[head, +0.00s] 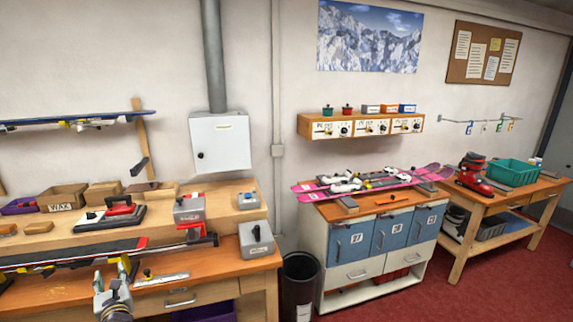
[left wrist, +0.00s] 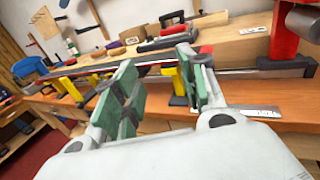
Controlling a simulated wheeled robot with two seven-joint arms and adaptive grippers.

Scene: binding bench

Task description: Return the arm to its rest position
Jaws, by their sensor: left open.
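My left gripper (head: 113,285) is at the lower left of the head view, in front of the wooden workbench (head: 232,266). In the left wrist view its two green-padded fingers (left wrist: 155,98) are spread apart with nothing between them. Beyond the fingers lies a long dark ski (head: 75,257) held on supports along the bench. A steel scraper or ruler (head: 161,280) lies on the bench just right of the gripper. My right gripper is in neither view.
A black bin (head: 299,285) stands on the red floor right of the bench. A cabinet with blue doors (head: 382,235) carries pink skis (head: 400,181). A farther table holds a red boot (head: 474,175) and a green crate (head: 512,173). Open floor (head: 500,285) lies at the right.

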